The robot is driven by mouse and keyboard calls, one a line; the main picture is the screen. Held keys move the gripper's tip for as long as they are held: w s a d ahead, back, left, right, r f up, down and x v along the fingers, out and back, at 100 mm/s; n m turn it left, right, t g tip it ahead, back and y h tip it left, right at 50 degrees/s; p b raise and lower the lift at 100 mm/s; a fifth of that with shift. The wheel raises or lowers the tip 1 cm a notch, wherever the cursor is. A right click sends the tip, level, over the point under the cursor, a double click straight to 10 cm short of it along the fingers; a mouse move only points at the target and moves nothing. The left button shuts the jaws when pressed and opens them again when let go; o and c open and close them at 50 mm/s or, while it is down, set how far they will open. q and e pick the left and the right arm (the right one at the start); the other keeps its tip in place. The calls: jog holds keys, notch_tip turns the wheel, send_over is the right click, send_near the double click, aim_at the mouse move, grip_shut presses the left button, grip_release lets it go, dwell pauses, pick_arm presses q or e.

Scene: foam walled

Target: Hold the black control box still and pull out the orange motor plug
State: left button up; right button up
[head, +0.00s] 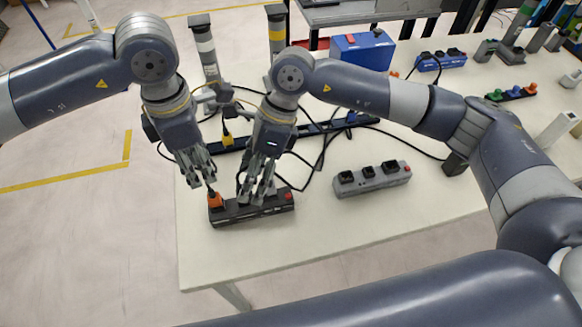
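The black control box (281,204) lies near the left end of the white table, with a red button on its right end. The orange motor plug (214,200) sits at the box's left end. My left gripper (203,181) is just above and left of the plug, its fingers apart. I see no clear grip on the plug. My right gripper (256,193) points down at the middle of the box, and its fingers hide part of the top. Whether those fingers press on the box cannot be told.
A grey box with black sockets (372,178) stands to the right. A dark rail (310,130) and black cables lie behind, with a yellow plug (227,140). A blue case (362,51) and a blue socket box (442,60) stand farther back. The front table top is clear.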

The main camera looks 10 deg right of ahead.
aim_at(211, 191)
pick_arm(q)
jog(key=shift+d, duration=0.1)
pick_arm(e)
jog(key=d+h, duration=0.1)
jog(key=d, duration=0.1)
jog(key=d+n+t+h, duration=0.1)
jog(key=d+h, duration=0.1)
jog(key=d, duration=0.1)
jog(key=d+n+t+h, duration=0.1)
jog(key=d, duration=0.2)
jog(key=shift+w+f+h, duration=0.2)
jog(key=shift+f+h, duration=0.1)
jog(key=shift+d+f, duration=0.15)
jog(key=shift+f, duration=0.1)
notch_tip(211, 191, down, 10)
jog(key=shift+f, duration=0.1)
jog(key=c, duration=1.3)
pick_arm(q)
jog(key=shift+o, duration=0.9)
jog(key=shift+m, duration=0.8)
jog(key=f, duration=0.7)
jog(key=shift+s+d+f, duration=0.1)
jog(key=shift+s+f, duration=0.05)
jog(key=shift+s, duration=0.15)
jog(key=shift+w+f, duration=0.2)
jog(key=shift+f, duration=1.1)
jog(key=shift+w+f, duration=0.15)
jog(key=shift+f, duration=1.15)
